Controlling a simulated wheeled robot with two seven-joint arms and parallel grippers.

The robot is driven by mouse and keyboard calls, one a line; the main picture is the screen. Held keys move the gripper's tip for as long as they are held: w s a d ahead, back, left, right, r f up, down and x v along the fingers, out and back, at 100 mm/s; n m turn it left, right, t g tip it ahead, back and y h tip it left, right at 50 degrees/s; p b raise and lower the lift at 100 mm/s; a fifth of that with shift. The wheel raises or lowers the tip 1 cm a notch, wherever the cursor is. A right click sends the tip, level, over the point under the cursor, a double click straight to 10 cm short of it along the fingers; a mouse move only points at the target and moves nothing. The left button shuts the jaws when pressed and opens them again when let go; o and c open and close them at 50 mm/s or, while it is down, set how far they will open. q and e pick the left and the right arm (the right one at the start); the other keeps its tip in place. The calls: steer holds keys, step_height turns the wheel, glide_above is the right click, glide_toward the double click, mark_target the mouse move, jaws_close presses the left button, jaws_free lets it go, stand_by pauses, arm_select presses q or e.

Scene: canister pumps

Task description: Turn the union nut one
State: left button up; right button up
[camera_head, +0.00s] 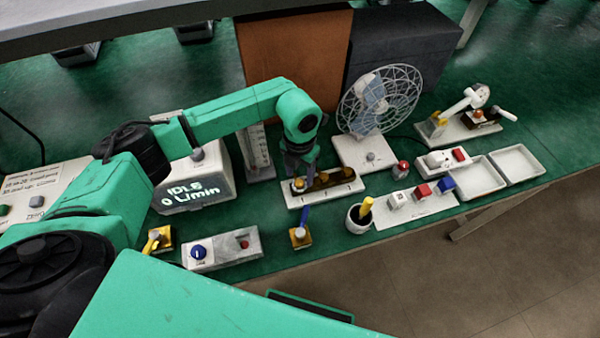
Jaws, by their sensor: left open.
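My left arm reaches in from the left, and its gripper (299,180) points down at the left end of a white base (330,192). A row of small brass-coloured fittings (321,179) sits on this base, and one of them looks to be the union nut. The gripper is open. Its fingers are dark and small, close over or around the leftmost yellowish fitting; I cannot tell whether they touch it. The gripper and wrist partly hide that fitting. My right gripper is not in view.
A fan (378,100) stands behind the fittings. A display box (195,185) reading "IDLE 0 L/min" is at left. Two white trays (517,164) lie at right near the bench edge.

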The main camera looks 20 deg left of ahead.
mark_target(299, 183)
arm_select(q)
step_height(299, 183, down, 2)
steer(key=shift+s, duration=0.1)
steer(key=shift+s+f, duration=0.1)
jaws_close()
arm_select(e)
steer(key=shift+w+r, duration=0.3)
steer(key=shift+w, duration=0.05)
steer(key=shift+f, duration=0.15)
